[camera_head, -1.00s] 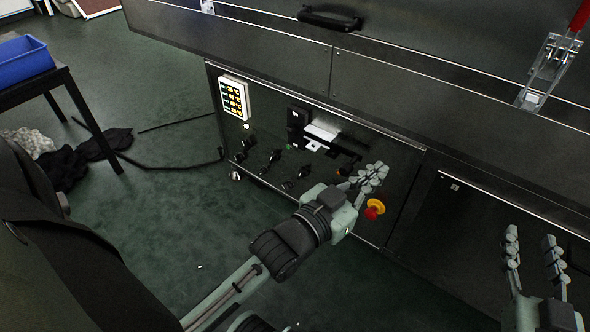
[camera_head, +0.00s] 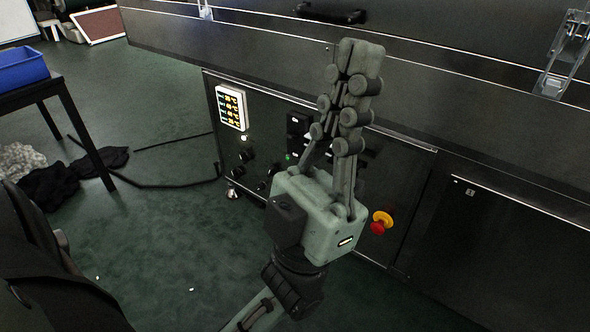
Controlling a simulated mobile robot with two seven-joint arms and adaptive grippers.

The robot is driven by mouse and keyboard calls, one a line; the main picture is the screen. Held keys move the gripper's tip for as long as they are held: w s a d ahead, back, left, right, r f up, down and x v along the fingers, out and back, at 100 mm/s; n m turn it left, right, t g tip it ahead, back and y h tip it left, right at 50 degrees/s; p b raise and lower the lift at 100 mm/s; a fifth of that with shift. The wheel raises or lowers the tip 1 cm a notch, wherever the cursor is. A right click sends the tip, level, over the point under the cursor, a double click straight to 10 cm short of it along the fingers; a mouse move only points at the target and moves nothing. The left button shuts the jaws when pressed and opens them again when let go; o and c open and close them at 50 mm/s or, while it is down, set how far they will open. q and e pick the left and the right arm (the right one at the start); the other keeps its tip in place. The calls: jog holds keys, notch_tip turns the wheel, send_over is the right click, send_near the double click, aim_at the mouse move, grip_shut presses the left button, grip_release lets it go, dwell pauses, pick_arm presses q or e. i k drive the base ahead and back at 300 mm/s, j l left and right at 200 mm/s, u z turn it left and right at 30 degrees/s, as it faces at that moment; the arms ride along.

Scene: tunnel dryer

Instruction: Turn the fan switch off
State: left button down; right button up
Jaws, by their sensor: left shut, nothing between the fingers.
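The dryer's dark control panel (camera_head: 402,168) holds black rotary knobs (camera_head: 246,155) at its lower left. I cannot tell which control is the fan switch; it may be hidden behind my gripper. My left gripper (camera_head: 358,55) stands in front of the panel with its fingers pointing up and pressed together, empty. It covers the middle of the panel, including part of the black switch block (camera_head: 298,122). A small green light (camera_head: 289,156) shows beside it. My right gripper is out of view.
A lit display (camera_head: 231,107) is at the panel's upper left. A red and yellow emergency stop button (camera_head: 380,222) is right of my left gripper. A black handle (camera_head: 331,13) and a metal clamp (camera_head: 566,50) are above. A blue bin (camera_head: 22,68) stands on a table at left.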

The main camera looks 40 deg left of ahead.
aim_at(261, 186)
jog(key=i+j+u, duration=0.1)
jog(key=u, duration=0.4)
jog(key=i+u, duration=0.15)
jog(key=u, duration=0.3)
jog(key=i+u, duration=0.15)
jog(key=u, duration=0.35)
jog(key=i+j, duration=0.2)
jog(key=j, duration=0.15)
jog(key=i+j+z, duration=0.15)
jog(key=j, duration=0.2)
jog(key=i+j, duration=0.15)
jog(key=j, duration=0.25)
jog(key=i+j+z, duration=0.1)
jog(key=j, duration=0.25)
jog(key=i+j, duration=0.2)
jog(key=j, duration=0.2)
jog(key=k+j+z, duration=0.2)
jog(key=j, duration=0.6)
jog(key=i, duration=0.1)
